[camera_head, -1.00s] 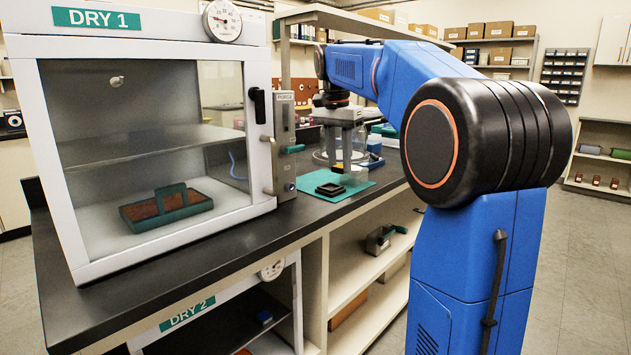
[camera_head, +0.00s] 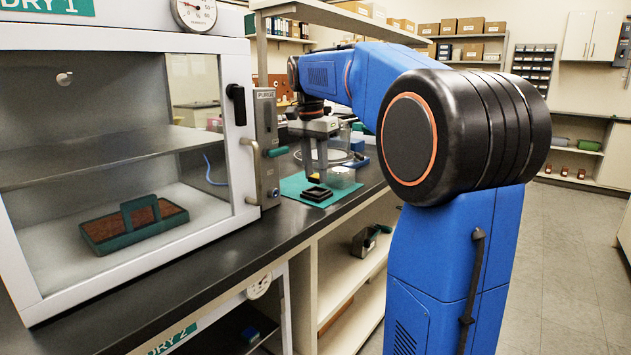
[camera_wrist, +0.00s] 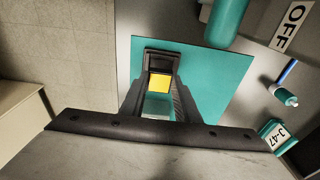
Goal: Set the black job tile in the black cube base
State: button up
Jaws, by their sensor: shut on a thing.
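The black cube base (camera_head: 317,195) sits on the green mat (camera_head: 290,186) on the bench in the head view. My gripper (camera_head: 315,178) points down just above the base, slightly behind it in the picture. In the wrist view my gripper (camera_wrist: 160,75) is shut on a small piece with a yellow face (camera_wrist: 159,83), which I take to be the job tile. Its black edges cannot be told from the dark fingers. The base's dark rim (camera_wrist: 160,54) shows just beyond the fingertips. Whether tile and base touch cannot be told.
The DRY 1 cabinet (camera_head: 238,45) stands at left, door shut, with a green-handled tray (camera_head: 135,225) inside.

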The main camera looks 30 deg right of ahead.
aim_at(316, 177)
jog(key=shift+f, duration=1.5)
jog(key=o, duration=1.1)
notch_tip(316, 177, up, 12)
jog(key=a, duration=0.1)
jog(key=shift+s+a, duration=0.2)
jog(key=shift+s, duration=0.05)
